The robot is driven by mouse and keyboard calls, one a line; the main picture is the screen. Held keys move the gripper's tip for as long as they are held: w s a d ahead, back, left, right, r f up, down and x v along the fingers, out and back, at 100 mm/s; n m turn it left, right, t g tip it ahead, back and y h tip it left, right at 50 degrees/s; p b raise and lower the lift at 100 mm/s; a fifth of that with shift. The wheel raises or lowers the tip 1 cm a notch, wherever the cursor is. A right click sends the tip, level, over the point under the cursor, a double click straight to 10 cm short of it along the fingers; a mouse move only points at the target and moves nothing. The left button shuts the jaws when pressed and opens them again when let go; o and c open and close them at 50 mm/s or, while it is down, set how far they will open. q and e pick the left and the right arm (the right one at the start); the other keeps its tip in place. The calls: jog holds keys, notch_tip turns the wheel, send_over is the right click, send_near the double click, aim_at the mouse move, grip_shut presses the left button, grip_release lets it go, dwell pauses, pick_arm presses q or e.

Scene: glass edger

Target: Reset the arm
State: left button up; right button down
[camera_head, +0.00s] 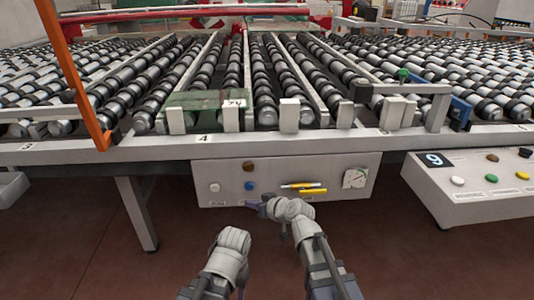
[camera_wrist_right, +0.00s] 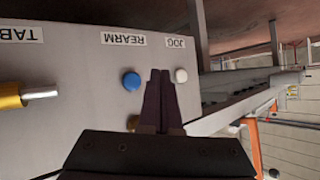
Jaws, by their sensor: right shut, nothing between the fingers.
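The grey control panel (camera_head: 225,172) is on the front of the roller table. It carries a white button (camera_head: 215,187), a blue button (camera_head: 249,186) and a brown button (camera_head: 248,166). My right gripper (camera_head: 258,206) is shut and empty at the panel's lower edge, below the blue button. In the right wrist view, where labels appear upside down, its closed fingertips (camera_wrist_right: 161,73) lie between the blue button (camera_wrist_right: 131,81), near the REARM label, and the white button (camera_wrist_right: 181,75), near JOG. Contact cannot be told.
Yellow-handled switches (camera_head: 303,187) and a dial (camera_head: 354,178) are on the panel's right part. A second button box (camera_head: 450,205) stands at the right. An orange bar (camera_head: 75,80) rises at the left. The floor (camera_head: 80,230) below the table is open.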

jog(key=s+a+f+n+g+h, duration=0.1)
jog(key=s+a+f+g, duration=0.1)
jog(key=s+f+g, duration=0.4)
jog(key=s+d+f+m+g+h, duration=0.1)
jog(key=s+d+f+g+h, duration=0.2)
jog(key=s, duration=0.5)
jog(key=s+d+f+m+g+h, duration=0.1)
jog(key=s+d+f+h, duration=0.25)
jog(key=s, duration=0.55)
notch_tip(320, 180, up, 30)
jog(key=h+p, duration=0.1)
jog(key=p, duration=2.7)
jog(key=shift+s+d+f+p, duration=0.15)
jog(key=shift+s+d+p, duration=0.15)
jog(key=shift+s+d, duration=0.1)
